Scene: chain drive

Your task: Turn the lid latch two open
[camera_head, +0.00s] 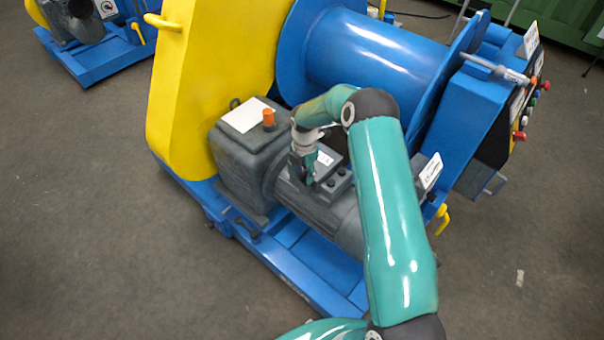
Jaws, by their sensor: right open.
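My right gripper (309,178) reaches down from above onto the dark grey motor of a winch machine. It is open, with its fingertips at the left part of the small terminal box (343,184) on top of the motor (345,223). Small dark round parts on the box lid, right of the fingers, may be latches; I cannot tell which is latch two. The gripper and my arm hide part of the box. I cannot tell whether the fingertips touch it. My left gripper is not in view.
A grey gearbox (245,160) with an orange cap (268,118) stands left of the gripper. A yellow guard (185,90) and a blue drum (370,55) rise behind. A control box with buttons (538,90) is at the right. The floor at lower left is clear.

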